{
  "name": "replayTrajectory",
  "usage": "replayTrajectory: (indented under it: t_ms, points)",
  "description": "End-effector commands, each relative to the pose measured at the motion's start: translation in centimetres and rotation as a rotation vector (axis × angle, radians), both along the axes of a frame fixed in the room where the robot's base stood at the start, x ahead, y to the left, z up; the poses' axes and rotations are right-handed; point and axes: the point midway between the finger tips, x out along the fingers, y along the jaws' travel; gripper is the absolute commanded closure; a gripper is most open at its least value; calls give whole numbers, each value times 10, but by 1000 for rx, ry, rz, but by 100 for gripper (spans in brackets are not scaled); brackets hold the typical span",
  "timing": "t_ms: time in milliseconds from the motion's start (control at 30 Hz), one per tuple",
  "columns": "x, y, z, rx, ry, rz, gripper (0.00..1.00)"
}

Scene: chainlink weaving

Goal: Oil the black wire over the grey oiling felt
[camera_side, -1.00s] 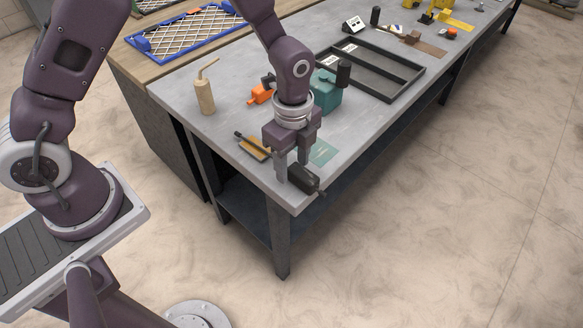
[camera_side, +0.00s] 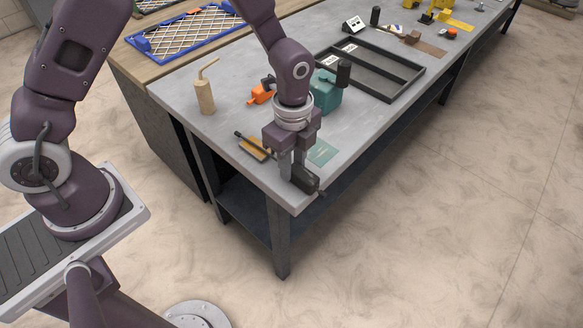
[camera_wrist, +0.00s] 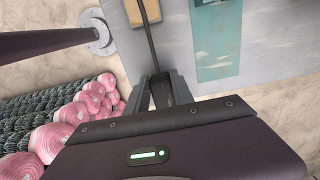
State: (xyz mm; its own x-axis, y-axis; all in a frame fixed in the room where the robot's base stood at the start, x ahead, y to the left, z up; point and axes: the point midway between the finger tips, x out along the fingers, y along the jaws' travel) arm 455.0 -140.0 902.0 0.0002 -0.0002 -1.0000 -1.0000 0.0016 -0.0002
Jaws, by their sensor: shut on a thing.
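The black wire (camera_wrist: 150,45) is a thin dark line running up from between the fingers of my gripper in the wrist view. A dark block (camera_side: 304,180) sits at its near end by the table's corner; I cannot tell whether it is part of the wire. My gripper (camera_side: 292,178) points down at this corner, shut around the wire's near end; the fingers also show in the wrist view (camera_wrist: 163,90). The wire passes over a small tan-edged pad (camera_wrist: 142,11), likely the oiling felt, which in the side view (camera_side: 254,149) is left of my gripper. The fingers partly hide the wire's near end.
A teal card (camera_side: 322,153) lies just right of my gripper. A black tray frame (camera_side: 400,70) lies farther back. The table edge is close in front.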

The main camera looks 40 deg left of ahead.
Motion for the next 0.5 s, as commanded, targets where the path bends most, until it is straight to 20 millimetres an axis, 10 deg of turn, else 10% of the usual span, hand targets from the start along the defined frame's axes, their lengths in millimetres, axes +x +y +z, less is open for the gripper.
replayTrajectory:
  t_ms: [500]
  points:
    - [0, 51, 0, 0, 1, 3, 100]
